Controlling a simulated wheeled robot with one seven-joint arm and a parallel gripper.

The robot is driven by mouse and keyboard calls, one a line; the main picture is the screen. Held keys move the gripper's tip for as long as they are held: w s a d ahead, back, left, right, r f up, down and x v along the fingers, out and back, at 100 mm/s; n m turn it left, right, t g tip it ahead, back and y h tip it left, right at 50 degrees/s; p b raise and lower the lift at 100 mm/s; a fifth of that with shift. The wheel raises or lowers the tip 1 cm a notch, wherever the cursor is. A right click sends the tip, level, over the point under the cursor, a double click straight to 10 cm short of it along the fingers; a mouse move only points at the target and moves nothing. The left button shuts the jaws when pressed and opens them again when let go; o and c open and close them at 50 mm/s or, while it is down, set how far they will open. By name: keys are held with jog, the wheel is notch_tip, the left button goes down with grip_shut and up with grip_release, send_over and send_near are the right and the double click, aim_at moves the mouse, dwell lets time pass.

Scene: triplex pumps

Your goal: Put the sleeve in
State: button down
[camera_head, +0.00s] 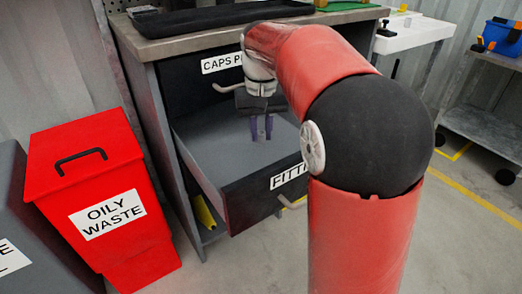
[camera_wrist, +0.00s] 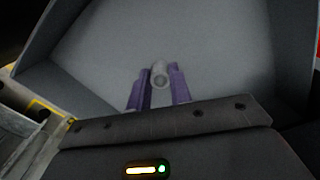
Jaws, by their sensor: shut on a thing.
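My gripper (camera_head: 261,135) points down over the open drawer (camera_head: 200,128), whose front label is partly hidden and reads "FITTI". In the wrist view its purple fingers (camera_wrist: 159,82) are closed on a small grey ring-ended cylinder, the sleeve (camera_wrist: 159,72). The sleeve sits between the fingertips, with its round open end showing. The drawer's pale grey floor (camera_wrist: 225,50) lies behind it. I cannot tell whether the sleeve touches the floor. In the head view the sleeve is too small to make out.
A drawer labelled "CAPS P..." (camera_head: 205,85) is above, shut. A worktop (camera_head: 190,42) with a black tray (camera_head: 235,15) is on top. A red oily waste bin (camera_head: 90,190) stands left. A white table (camera_head: 415,35) and a cart (camera_head: 485,125) stand right.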

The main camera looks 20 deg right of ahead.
aim_at(261, 142)
jog(key=shift+f+b, duration=0.55)
jog(key=shift+f, duration=1.85)
jog(key=shift+f, duration=0.1)
jog(key=c, duration=1.3)
grip_release()
notch_tip(261, 142, up, 12)
jog(key=p, duration=0.3)
